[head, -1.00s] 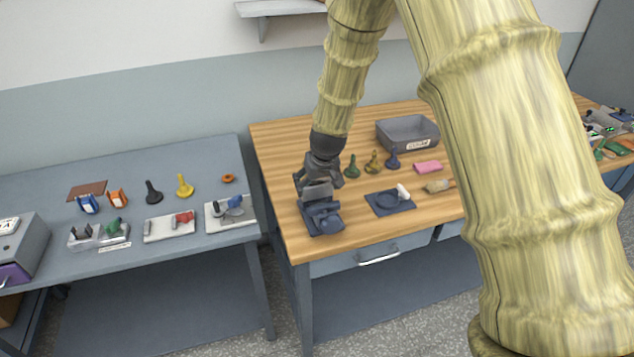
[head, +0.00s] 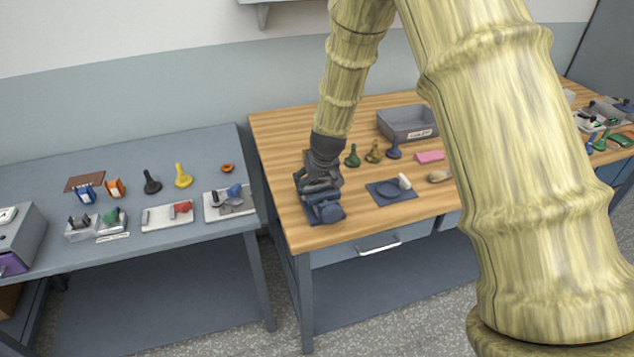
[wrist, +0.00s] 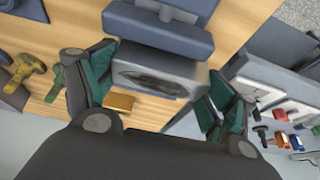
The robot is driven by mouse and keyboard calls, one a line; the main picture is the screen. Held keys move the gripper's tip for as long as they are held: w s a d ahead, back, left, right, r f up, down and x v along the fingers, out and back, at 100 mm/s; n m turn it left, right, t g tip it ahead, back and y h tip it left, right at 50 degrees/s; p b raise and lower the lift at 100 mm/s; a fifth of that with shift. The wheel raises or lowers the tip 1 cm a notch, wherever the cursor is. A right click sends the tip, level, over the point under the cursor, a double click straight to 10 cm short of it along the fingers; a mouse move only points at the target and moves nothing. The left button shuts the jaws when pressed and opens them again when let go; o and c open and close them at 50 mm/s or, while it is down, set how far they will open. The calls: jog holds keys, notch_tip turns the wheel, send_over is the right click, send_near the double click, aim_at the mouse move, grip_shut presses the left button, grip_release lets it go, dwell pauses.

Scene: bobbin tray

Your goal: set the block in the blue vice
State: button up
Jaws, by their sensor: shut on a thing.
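The blue vice (head: 327,212) stands near the left front of the wooden bench. It also shows at the top of the wrist view, with a blue jaw bar (wrist: 160,30) across it. My gripper (head: 318,186) is low, right at the vice. In the wrist view my gripper (wrist: 158,86) has its teal pads on both sides of a grey block (wrist: 150,74) and is shut on it. The block lies close beside the blue bar. I cannot tell whether it touches the vice. In the head view the block is hidden by my gripper.
A dark blue mat (head: 391,191) with a white-ended piece lies right of the vice. Green, brass and blue knobbed pieces (head: 373,152) stand behind, before a grey bin (head: 405,122). A grey table (head: 130,193) with small fixtures stands left, across a gap.

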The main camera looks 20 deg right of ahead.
jog(key=o, duration=1.2)
jog(key=shift+v, duration=6)
